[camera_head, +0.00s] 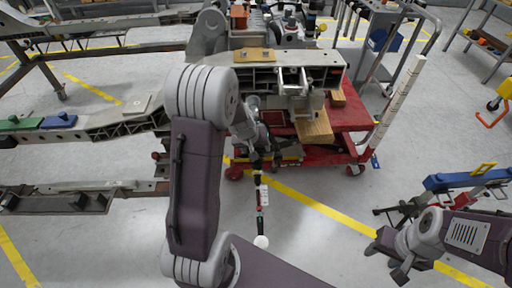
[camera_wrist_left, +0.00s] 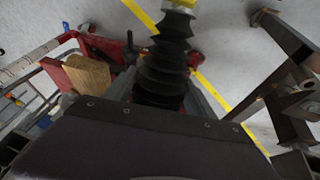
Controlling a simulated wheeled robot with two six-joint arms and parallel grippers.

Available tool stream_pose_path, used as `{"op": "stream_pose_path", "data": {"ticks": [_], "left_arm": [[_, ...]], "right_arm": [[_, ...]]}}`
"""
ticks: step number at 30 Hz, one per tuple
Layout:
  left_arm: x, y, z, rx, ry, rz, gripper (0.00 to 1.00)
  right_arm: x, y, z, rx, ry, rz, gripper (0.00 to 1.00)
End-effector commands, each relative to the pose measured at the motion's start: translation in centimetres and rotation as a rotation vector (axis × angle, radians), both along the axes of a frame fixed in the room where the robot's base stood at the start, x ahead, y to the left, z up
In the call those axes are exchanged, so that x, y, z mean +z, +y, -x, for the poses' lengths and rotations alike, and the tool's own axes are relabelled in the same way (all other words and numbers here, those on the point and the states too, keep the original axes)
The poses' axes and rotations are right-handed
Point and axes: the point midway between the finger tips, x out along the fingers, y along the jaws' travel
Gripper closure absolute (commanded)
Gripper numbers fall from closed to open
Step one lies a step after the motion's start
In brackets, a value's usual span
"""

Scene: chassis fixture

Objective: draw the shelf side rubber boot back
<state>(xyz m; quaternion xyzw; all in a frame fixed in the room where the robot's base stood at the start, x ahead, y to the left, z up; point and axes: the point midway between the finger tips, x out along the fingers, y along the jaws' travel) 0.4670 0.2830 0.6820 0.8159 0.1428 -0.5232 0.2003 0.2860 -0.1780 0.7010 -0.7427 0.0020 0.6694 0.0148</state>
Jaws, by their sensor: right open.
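The black ribbed rubber boot (camera_wrist_left: 165,65) fills the upper middle of the left wrist view, narrowing toward a yellow band at the top edge. Grey finger-like parts of my left gripper lie on both sides of it, so the boot is between them. I cannot tell whether they press on it. In the head view my left gripper (camera_head: 258,148) is at the dark joint end beyond my forearm, and the boot is mostly hidden there. A thin rod (camera_head: 262,195) with a white ball end hangs below. My right gripper (camera_head: 385,262) is open and empty at the lower right, apart from the boot.
A red cart (camera_head: 350,112) with wooden blocks (camera_head: 315,129) stands behind my left gripper. Grey chassis rails (camera_head: 115,127) extend to the left. A stand with a blue top (camera_head: 465,179) is near my right arm. The floor between the arms is open.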

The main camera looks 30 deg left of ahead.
Motion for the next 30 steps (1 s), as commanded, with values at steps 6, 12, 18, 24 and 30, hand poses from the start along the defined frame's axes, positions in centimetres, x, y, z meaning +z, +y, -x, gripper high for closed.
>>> {"op": "stream_pose_path", "data": {"ticks": [6, 12, 18, 24, 30], "left_arm": [[0.0, 0.0, 0.0, 0.0, -0.001, 0.0, 0.19], [0.7, 0.0, 0.1, 0.001, -0.003, -0.001, 0.19], [5.0, 0.0, 1.9, 0.0, -0.004, -0.003, 0.19], [7.8, -0.2, 3.4, 0.0, -0.003, -0.002, 0.19], [8.3, -0.2, 3.8, 0.0, 0.0, -0.001, 0.19]], "right_arm": [[0.0, 0.0, 0.0, 0.0, 0.0, 0.0, 0.53], [0.4, 0.0, 0.0, 0.0, 0.001, 0.0, 0.53], [2.8, 0.0, 0.0, 0.0, 0.0, 0.0, 0.53], [4.2, 0.0, 0.0, 0.0, 0.0, 0.0, 0.53], [4.2, 0.0, 0.0, 0.0, 0.0, 0.0, 0.53]]}}
